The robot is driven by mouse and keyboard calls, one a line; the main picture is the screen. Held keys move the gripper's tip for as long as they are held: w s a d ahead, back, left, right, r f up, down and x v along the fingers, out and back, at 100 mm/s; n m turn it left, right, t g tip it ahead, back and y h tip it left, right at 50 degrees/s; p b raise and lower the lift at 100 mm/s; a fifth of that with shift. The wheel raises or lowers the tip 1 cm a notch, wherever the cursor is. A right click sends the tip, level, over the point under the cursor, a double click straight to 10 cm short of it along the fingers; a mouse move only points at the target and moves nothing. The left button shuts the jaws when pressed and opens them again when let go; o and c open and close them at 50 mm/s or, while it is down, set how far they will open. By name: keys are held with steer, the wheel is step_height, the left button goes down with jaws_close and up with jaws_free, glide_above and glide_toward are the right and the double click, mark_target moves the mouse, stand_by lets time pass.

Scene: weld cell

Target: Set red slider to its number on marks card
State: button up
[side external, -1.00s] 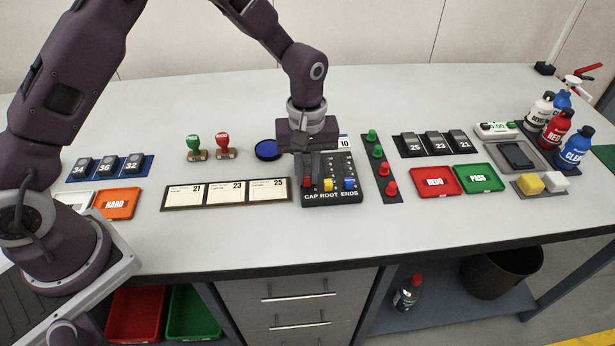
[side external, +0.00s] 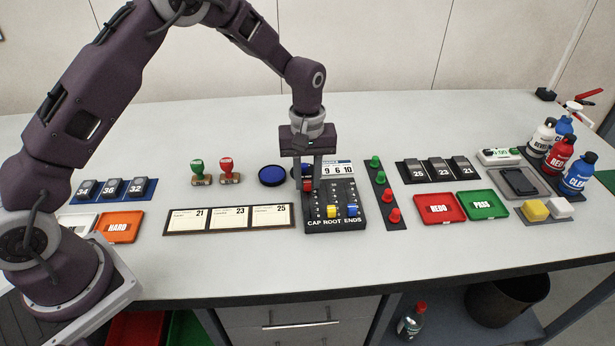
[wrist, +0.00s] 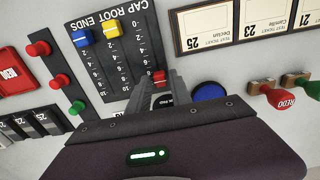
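The red slider (side external: 308,185) sits in the CAP track of the black slider board (side external: 345,225), near the end away from the labels. My gripper (side external: 310,187) points down over it, with one finger on each side; it appears shut on the slider. The wrist view shows the red slider (wrist: 159,77) between the fingertips (wrist: 160,84). The exact mark beside it is too small to read. The marks card (side external: 338,169) behind the board reads 9, 6, 10. The yellow slider (side external: 331,211) and blue slider (side external: 352,210) are near the label end.
Stamps (side external: 226,172) stand behind the ticket strip (side external: 228,218). A strip of red and green buttons (side external: 385,195) is just right of the board.

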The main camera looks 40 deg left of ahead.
step_height(320, 180, up, 8)
steer(key=shift+f, duration=0.2)
step_height(320, 180, up, 7)
steer(key=m+t, duration=0.1)
glide_above(307, 182)
steer(key=s, duration=0.4)
steer(key=s+a+r+m+t, duration=0.2)
steer(key=s+r+m, duration=0.1)
steer(key=s+r, duration=0.6)
steer(key=s+a+m+t, duration=0.1)
steer(key=s+m, duration=0.4)
steer(key=s, duration=1.2)
steer(key=shift+s+t, duration=0.4)
steer(key=shift+t, duration=0.4)
